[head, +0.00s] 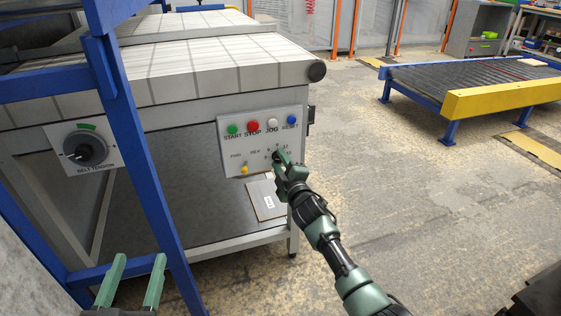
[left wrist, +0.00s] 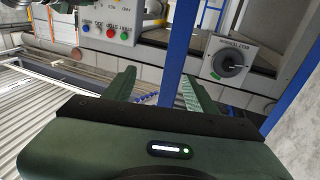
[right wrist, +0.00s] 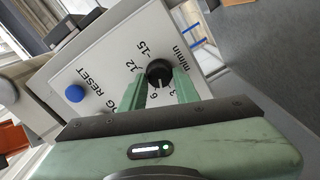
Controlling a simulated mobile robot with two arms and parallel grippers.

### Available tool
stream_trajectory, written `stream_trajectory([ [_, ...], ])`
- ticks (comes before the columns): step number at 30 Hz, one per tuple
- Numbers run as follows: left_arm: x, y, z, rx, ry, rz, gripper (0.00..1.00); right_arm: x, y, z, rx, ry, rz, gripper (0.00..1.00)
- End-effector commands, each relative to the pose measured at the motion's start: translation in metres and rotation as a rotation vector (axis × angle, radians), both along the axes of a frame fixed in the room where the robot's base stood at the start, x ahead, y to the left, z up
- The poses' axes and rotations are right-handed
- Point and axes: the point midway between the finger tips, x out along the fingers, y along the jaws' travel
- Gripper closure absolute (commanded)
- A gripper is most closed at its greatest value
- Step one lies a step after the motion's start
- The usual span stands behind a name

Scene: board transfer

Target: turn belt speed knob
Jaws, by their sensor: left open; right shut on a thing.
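The control panel (head: 262,140) on the conveyor's side carries the black belt speed knob (right wrist: 158,70), with a number scale around it and m/min lettering. My right gripper (head: 281,160) reaches the panel's lower right and hides most of the knob in the head view. In the right wrist view the right gripper (right wrist: 158,88) has its fingers on either side of the knob, shut on it. A white pointer mark shows on the knob. My left gripper (head: 136,268) is open and empty at the lower left, near the blue frame; its spread fingers (left wrist: 158,88) show in the left wrist view.
A larger belt tension dial (head: 85,149) sits on a separate plate at left. Start, stop, jog and reset buttons (head: 253,126) line the panel's top; a yellow switch (head: 244,170) is lower left. A blue post (head: 140,160) stands between the left gripper and the panel.

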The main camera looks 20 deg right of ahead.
Motion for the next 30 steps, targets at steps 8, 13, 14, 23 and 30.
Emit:
stream_trajectory([
  [8,0.0,0.0,0.004,-0.005,-0.02,-0.001,0.43,0.0,0.0,-0.002,-0.222,-0.006,0.001,1.0],
  [13,0.0,-0.001,0.007,-0.009,-0.037,-0.001,0.43,0.0,0.0,-0.003,-0.316,-0.009,0.001,1.0],
  [14,0.0,-0.001,0.007,-0.009,-0.039,-0.002,0.43,0.0,0.001,-0.003,-0.33,-0.009,0.001,1.0],
  [23,-0.001,-0.001,0.012,-0.016,-0.061,-0.003,0.43,0.0,0.001,-0.003,-0.405,-0.011,0.001,1.0],
  [30,-0.001,-0.001,0.012,-0.016,-0.061,-0.003,0.43,0.0,0.001,-0.003,-0.414,-0.011,0.001,1.0],
])
